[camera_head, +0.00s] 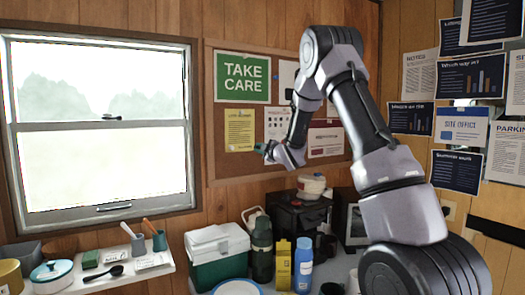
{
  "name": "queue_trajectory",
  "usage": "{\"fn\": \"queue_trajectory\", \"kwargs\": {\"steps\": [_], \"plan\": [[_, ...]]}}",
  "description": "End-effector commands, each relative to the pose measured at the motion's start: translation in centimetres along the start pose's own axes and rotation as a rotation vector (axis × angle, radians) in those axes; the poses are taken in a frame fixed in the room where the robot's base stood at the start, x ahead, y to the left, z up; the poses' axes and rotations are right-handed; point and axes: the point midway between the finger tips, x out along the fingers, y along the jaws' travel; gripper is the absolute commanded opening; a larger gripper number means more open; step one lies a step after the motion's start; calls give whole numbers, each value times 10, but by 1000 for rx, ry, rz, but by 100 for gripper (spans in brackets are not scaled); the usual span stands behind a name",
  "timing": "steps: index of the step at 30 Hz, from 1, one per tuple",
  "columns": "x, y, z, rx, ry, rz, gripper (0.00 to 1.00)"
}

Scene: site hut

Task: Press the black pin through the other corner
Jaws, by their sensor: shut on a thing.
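The cork board (232,172) hangs on the wood wall, right of the window. On it are a green TAKE CARE sign (243,77), a yellow notice (239,130), a white notice with red marks (277,123) and a maroon-headed notice (326,142). My gripper (263,150) is at the board, by the lower right corner of the yellow notice and the lower left of the white one. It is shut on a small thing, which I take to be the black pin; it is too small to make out. I cannot tell whether it touches the board.
Below stand a green and white cool box (217,255), a dark green flask (262,247), a blue bottle (303,265) and a black machine (298,213). A shelf (150,271) with pots is under the window (100,130). My arm hides part of the board's right side.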

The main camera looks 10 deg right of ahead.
Motion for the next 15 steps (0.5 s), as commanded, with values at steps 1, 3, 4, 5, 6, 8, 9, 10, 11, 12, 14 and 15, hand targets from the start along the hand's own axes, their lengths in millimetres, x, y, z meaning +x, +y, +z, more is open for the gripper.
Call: {"fn": "queue_trajectory", "kwargs": {"steps": [1,3,4,5,6,8,9,10,11,12,14,15], "plan": [[6,-1,0,-1,1,-1,0],[13,-1,-1,-1,2,0,0],[16,-1,0,-1,1,-1,0],[19,-1,-1,-1,1,-1,0],[23,-1,-1,-1,2,-1,0],[28,-1,-1,-1,2,-1,0],[31,-1,-1,-1,2,-1,0],[31,0,-1,0,1,-1,0],[30,0,0,0,1,-1,0],[30,0,-1,0,1,-1,0],[30,0,0,0,1,-1,0],[30,0,0,0,1,-1,0]]}}
